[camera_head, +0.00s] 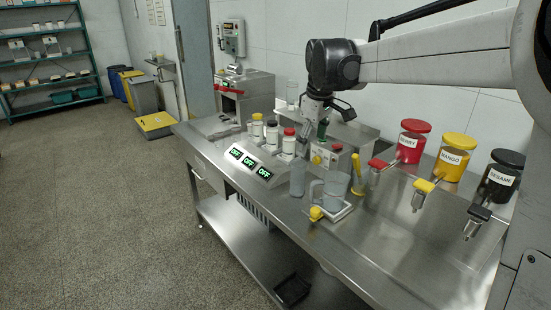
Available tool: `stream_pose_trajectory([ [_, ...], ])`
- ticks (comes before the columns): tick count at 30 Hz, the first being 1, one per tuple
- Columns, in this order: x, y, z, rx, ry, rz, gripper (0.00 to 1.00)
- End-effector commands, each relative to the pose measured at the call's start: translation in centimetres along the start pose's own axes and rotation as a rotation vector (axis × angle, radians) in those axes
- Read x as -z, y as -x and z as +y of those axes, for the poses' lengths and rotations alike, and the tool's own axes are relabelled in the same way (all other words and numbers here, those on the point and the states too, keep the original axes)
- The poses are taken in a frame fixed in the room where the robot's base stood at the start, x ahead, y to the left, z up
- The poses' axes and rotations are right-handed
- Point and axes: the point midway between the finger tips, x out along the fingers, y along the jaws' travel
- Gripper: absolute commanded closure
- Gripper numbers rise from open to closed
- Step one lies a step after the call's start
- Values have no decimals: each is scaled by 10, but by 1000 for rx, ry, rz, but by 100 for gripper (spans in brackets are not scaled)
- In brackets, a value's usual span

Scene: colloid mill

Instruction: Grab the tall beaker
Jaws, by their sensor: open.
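A tall clear beaker (298,180) stands upright on the steel table, left of a wider clear jug (334,187) that has a handle. Another clear tall vessel (293,92) stands at the back near the wall. My gripper (304,146) hangs down from my arm above and behind the tall beaker, in front of the machine. It is open and holds nothing that I can see. Its fingertips are small and hard to make out against the steel. It appears apart from the beaker.
Three white bottles (272,136) stand behind a panel with green OFF displays (249,163). The jug is on a small tray with a yellow knob (316,213). Red, yellow (453,157) and black-lidded dispensers stand right. The table's front right (400,260) is clear.

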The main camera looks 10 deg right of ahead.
Motion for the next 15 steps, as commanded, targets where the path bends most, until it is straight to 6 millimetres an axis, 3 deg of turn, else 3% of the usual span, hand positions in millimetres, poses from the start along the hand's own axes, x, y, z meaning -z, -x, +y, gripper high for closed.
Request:
stream_pose_trajectory([
  [6, 46, -28, 41, 56, 144, -52, 34],
  [15, 90, -82, 79, 140, 334, -109, 34],
])
